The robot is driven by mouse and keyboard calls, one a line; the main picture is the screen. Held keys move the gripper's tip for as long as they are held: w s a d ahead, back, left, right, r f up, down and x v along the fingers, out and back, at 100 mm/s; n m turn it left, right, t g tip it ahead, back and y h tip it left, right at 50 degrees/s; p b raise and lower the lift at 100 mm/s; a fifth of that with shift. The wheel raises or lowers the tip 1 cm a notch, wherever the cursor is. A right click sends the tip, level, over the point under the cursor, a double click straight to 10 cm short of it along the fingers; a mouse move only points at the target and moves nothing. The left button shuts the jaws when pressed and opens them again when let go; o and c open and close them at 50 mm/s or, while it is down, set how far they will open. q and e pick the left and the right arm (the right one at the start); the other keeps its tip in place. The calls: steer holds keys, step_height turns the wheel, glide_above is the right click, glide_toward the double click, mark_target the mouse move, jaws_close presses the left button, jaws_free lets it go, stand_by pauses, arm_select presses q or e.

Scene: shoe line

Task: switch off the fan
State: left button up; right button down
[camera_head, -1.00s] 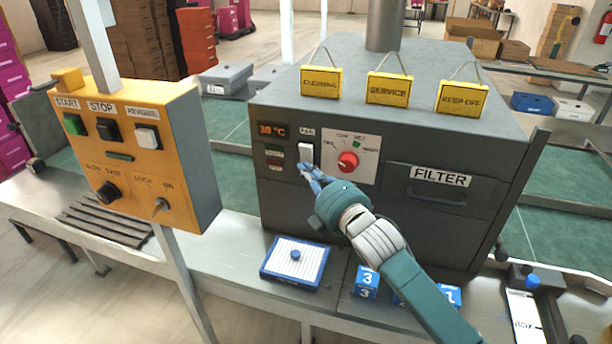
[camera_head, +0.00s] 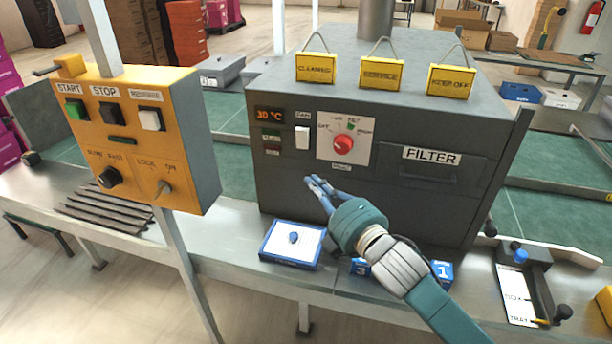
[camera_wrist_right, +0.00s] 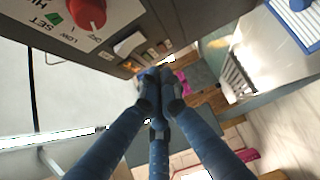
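The fan switch (camera_head: 302,138) is a white rocker under a FAN label on the dark grey oven-like machine (camera_head: 400,195). It also shows in the right wrist view (camera_wrist_right: 128,43), beside the red dial. I cannot tell which way the rocker is tipped. My right gripper (camera_head: 318,183) is below and slightly right of the switch, apart from it, in front of the machine's face. In the right wrist view its blue fingers (camera_wrist_right: 158,78) meet at the tips with nothing between them. My left gripper is not in view.
A red dial (camera_head: 343,145) sits right of the switch; a 30 °C display (camera_head: 269,114) is at its left. A yellow control box (camera_head: 140,140) stands at left. A blue-edged pad (camera_head: 292,244) and numbered blue blocks (camera_head: 443,272) lie on the bench below.

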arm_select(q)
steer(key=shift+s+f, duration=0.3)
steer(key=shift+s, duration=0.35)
arm_select(e)
steer(key=shift+v, duration=1.2)
steer(key=shift+f, duration=0.2)
